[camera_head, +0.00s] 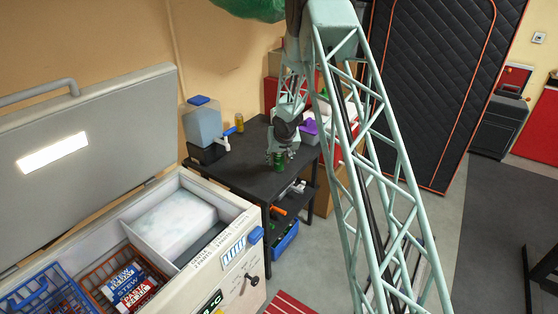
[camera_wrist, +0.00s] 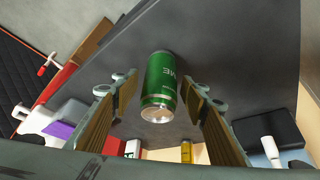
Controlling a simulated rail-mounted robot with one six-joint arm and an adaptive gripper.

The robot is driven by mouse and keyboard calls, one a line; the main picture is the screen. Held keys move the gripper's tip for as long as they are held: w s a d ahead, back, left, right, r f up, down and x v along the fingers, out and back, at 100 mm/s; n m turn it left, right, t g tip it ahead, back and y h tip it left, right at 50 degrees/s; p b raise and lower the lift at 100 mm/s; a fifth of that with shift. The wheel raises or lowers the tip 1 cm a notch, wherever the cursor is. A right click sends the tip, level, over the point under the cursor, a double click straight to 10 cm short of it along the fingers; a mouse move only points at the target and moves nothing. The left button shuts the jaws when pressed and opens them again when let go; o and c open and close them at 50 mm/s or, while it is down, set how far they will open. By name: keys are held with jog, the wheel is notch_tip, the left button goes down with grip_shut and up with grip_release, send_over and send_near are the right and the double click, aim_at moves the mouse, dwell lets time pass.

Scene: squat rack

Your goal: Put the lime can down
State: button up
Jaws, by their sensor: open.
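The green lime can (camera_wrist: 161,84) is between my gripper's two fingers in the wrist view, with a gap on each side. It stands on the black table (camera_head: 246,168). In the head view the lime can (camera_head: 279,165) shows below my gripper (camera_head: 279,154), near the table's front right part. My gripper's fingers (camera_wrist: 160,100) are spread and touch nothing that I can see. The can's lettering is partly turned from view.
A blue water container (camera_head: 203,124) with a tap and a yellow can (camera_head: 239,122) stand at the table's back. A purple item (camera_head: 311,126) is at right. An open chest freezer (camera_head: 215,225) stands in front left.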

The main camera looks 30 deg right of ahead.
jog(key=shift+r, duration=0.15)
jog(key=shift+r, duration=0.15)
jog(key=p+v, duration=0.3)
jog(key=v, duration=0.8)
jog(key=shift+s+r+p, duration=0.25)
jog(key=shift+r+p, duration=0.05)
dwell(0.6)
